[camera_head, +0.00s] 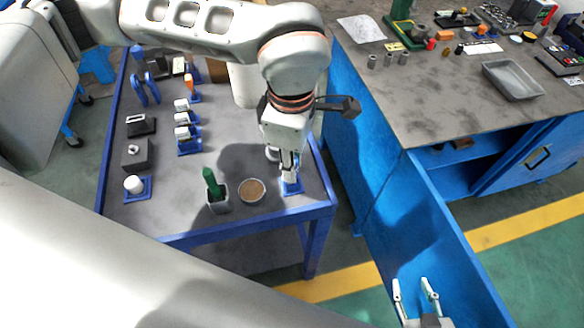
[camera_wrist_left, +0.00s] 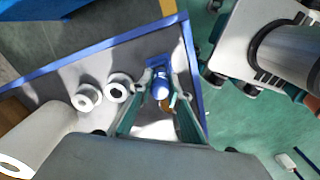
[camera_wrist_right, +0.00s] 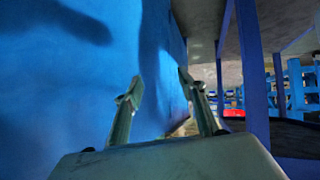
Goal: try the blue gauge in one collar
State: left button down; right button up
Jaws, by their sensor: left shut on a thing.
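The blue gauge (camera_wrist_left: 160,88) shows in the left wrist view as a blue cylinder between my left gripper's fingertips. My left gripper (camera_head: 289,170) is shut on it, over a small blue base (camera_head: 291,187) at the table's right front. In the left wrist view this base (camera_wrist_left: 158,62) lies right by the gauge; I cannot tell whether they touch. Two white ring-shaped pieces (camera_wrist_left: 87,97) (camera_wrist_left: 118,87), perhaps collars, stand beside it on the table. My right gripper (camera_head: 414,290) is open and empty beside the blue workbench; its fingers also show apart in the right wrist view (camera_wrist_right: 157,85).
Several small stands (camera_head: 187,133) fill the left side. The blue workbench (camera_head: 395,180) bounds the right.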

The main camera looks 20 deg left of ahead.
pick_arm(q)
jog(key=shift+r+p, duration=1.4)
jog(key=shift+r, duration=1.25)
pick_arm(e)
jog(key=shift+t, duration=0.3)
jog(key=shift+w+r, duration=0.35)
jog(key=shift+r, duration=0.45)
jog(key=shift+w+r, duration=0.35)
jog(key=shift+r, duration=0.45)
jog(key=shift+w+r, duration=0.35)
jog(key=shift+r, duration=0.45)
